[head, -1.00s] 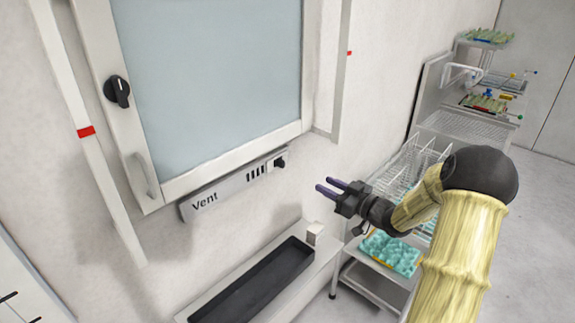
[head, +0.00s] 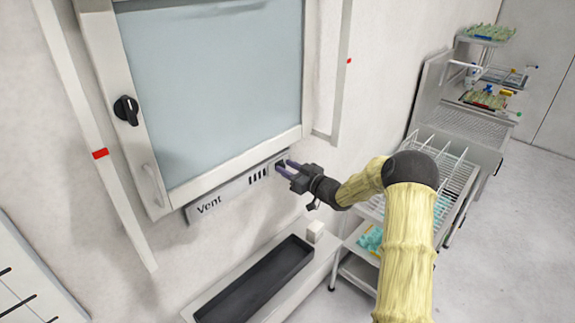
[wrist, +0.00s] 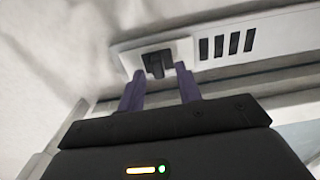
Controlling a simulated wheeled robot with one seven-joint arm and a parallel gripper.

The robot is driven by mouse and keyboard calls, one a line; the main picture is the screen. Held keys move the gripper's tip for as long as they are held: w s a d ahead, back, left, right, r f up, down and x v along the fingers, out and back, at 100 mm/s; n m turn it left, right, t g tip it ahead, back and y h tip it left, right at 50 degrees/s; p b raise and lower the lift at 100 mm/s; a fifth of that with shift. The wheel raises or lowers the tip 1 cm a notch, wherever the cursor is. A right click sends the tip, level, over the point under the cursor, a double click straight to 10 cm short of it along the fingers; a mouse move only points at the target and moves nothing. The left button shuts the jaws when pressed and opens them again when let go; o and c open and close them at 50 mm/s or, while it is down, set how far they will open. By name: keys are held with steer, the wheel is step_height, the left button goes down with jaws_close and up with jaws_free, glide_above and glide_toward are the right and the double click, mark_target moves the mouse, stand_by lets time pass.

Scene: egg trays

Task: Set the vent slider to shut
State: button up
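The vent panel (head: 228,195) is a pale strip labelled "Vent" under the glass door, with several dark slots. Its black slider knob (wrist: 158,64) sits in a light recess beside the slots, at the panel's right end in the head view. My gripper (head: 283,166) is at that end of the panel, its purple fingers pointing at the knob and covering part of it. In the wrist view my gripper (wrist: 160,82) is open, with one finger on each side of the knob. I cannot tell whether the fingers touch it.
The glass door (head: 210,90) with a black dial (head: 127,109) and a handle (head: 152,185) is above the panel. A wire rack (head: 450,175) stands to the right.

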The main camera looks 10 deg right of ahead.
steer(key=shift+w, duration=0.15)
jaws_close()
steer(key=shift+a, duration=0.1)
